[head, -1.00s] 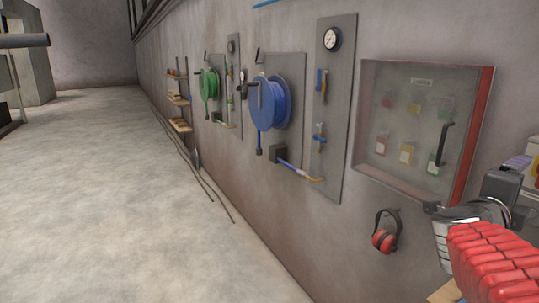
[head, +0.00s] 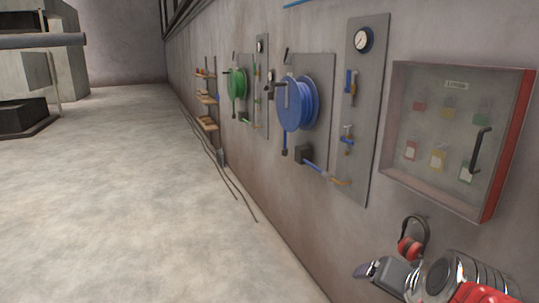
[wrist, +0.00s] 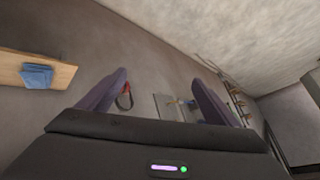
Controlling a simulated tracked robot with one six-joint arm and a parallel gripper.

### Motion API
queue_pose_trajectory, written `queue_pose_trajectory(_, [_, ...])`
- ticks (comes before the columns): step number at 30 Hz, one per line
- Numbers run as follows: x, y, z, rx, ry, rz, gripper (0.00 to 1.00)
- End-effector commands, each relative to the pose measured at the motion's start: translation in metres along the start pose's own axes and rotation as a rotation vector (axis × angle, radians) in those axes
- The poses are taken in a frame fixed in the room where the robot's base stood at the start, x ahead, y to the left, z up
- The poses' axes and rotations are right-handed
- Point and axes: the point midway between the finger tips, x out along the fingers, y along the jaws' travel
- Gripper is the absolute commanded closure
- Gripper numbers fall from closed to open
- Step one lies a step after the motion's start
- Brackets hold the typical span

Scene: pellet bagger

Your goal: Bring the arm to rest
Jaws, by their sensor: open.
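My gripper shows at the bottom right of the head view (head: 372,272), at the end of my red-sleeved arm, below and in front of the wall. In the wrist view its two dark purple fingers (wrist: 162,85) stand wide apart with nothing between them. The wall lies beyond the fingers. The rest of my arm is cut off by the lower right edge of the head view.
Red ear defenders (head: 411,248) hang on the wall just above my gripper. A glass-fronted lock cabinet (head: 455,135), a blue hose reel (head: 297,103) and a green one (head: 236,84) line the wall. A wooden shelf with a blue cloth (wrist: 37,75) is at left. Open floor (head: 110,190) lies left.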

Motion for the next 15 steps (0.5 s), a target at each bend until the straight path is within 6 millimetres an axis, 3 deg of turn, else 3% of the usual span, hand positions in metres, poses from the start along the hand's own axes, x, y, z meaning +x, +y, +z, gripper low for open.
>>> queue_pose_trajectory(3, [-0.009, 0.002, 0.045, -0.164, -0.124, 0.033, 0.16])
queue_pose_trajectory(7, [-0.021, 0.011, 0.084, -0.319, -0.23, 0.073, 0.16])
queue_pose_trajectory(10, [-0.031, 0.017, 0.105, -0.417, -0.281, 0.098, 0.16])
queue_pose_trajectory(15, [-0.042, 0.013, 0.119, -0.527, -0.284, 0.096, 0.16])
